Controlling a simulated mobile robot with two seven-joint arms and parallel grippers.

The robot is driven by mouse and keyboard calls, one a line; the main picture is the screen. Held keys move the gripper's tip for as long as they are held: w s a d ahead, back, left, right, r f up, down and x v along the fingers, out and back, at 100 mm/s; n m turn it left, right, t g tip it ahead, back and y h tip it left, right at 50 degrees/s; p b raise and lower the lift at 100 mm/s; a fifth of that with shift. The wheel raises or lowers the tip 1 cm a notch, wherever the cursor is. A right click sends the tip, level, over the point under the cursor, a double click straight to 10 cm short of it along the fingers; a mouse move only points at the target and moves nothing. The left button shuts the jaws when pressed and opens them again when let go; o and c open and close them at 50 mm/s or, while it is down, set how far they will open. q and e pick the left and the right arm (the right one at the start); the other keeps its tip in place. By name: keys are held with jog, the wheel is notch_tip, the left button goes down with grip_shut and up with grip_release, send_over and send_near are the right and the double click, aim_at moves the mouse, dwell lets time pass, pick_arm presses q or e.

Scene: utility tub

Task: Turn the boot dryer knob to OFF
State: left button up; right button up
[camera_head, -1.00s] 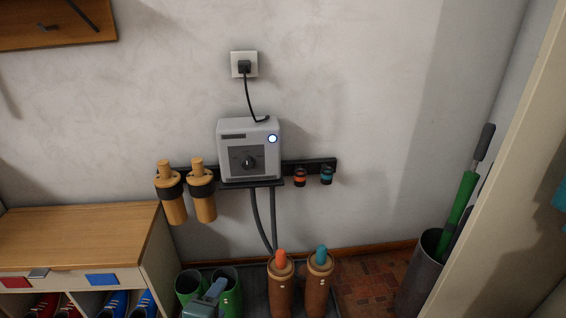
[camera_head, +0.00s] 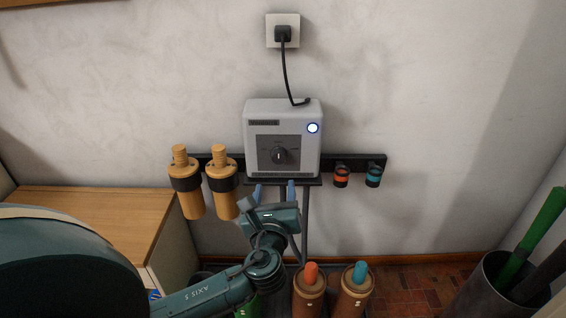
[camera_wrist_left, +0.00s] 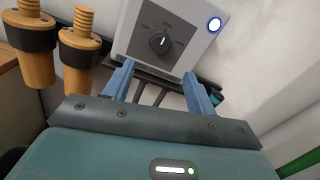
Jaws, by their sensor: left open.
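The boot dryer (camera_head: 283,115) is a light grey box on the wall with a dark front panel and a lit, blue-ringed round light at its upper right. Its round dark knob (camera_head: 280,156) sits mid-panel, its pale pointer mark roughly upright; the labels are too small to read surely. In the left wrist view the knob (camera_wrist_left: 160,42) shows beyond the fingers. My left gripper (camera_head: 274,191) is open, its two blue fingers apart and empty, just below the dryer and not touching the knob. It also shows in the left wrist view (camera_wrist_left: 158,82). My right gripper is not seen.
Two wooden boot trees (camera_head: 221,184) hang left of the dryer. Orange and teal ringed holders (camera_head: 357,177) sit on the rail to the right. Brown boots (camera_head: 308,292) stand below. A wooden shoe bench (camera_head: 95,207) is at left, a grey bin (camera_head: 505,285) at right.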

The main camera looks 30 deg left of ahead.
aim_at(278, 160)
pick_arm(q)
jog(key=b+x, duration=0.2)
jog(key=x, duration=0.9)
jog(key=shift+w+b, duration=0.1)
jog(key=shift+b, duration=0.3)
jog(key=shift+c, duration=0.3)
jog(key=shift+f, duration=0.1)
jog(key=c, duration=0.9)
